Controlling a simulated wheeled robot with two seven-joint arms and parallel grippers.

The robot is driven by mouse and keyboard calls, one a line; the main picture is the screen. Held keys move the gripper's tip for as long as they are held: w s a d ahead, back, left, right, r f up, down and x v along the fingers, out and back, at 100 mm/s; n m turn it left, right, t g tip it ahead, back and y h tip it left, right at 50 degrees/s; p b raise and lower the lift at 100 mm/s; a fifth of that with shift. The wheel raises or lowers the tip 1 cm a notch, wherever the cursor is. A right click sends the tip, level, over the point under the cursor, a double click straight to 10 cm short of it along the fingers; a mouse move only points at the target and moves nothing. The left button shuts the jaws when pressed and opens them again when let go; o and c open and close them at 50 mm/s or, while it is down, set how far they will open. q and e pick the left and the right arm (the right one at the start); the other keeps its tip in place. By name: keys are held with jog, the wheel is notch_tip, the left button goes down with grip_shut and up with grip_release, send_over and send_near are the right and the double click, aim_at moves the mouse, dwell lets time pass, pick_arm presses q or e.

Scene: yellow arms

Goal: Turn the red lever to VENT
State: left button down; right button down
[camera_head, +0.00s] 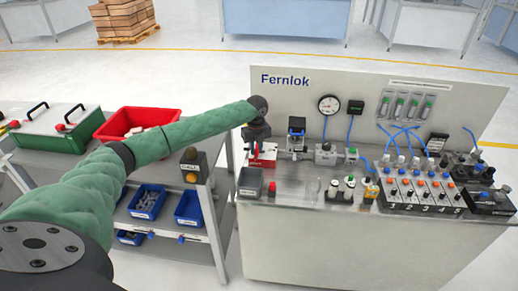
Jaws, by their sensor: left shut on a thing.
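The red lever's valve station (263,155) shows as a small red and white patch at the left end of the steel bench top, under the Fernlok panel. My left arm, in a green sleeve, reaches over to it from the left. My left gripper (258,141) points down and is shut on the red lever, which it and the wrist mostly hide. The lever's angle and the VENT marking are too small or covered to read. My right gripper is not in view.
The Fernlok panel (290,91) rises behind the bench, with a gauge (329,104) and blue hoses. Fittings and a row of numbered valves (421,190) fill the bench's right. A red crate (137,122) stands on the left table.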

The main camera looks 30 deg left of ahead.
pick_arm(q)
jog(key=shift+a+r+m, duration=0.1)
jog(key=shift+a+m, duration=0.15)
jog(key=shift+m, duration=0.05)
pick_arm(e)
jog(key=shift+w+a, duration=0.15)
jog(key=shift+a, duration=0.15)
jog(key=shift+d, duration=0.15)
pick_arm(q)
jog(key=c, duration=1.5)
grip_release()
jog(key=shift+o, duration=1.1)
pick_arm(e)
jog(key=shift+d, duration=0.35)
pick_arm(q)
jog(key=shift+r+b, duration=0.4)
jog(key=shift+r, duration=0.05)
jog(key=shift+r+b, duration=0.3)
jog(key=shift+r, duration=0.25)
notch_tip(320, 180, up, 4)
jog(key=shift+r+b, duration=0.1)
jog(key=shift+b, duration=0.65)
jog(key=shift+r, duration=0.7)
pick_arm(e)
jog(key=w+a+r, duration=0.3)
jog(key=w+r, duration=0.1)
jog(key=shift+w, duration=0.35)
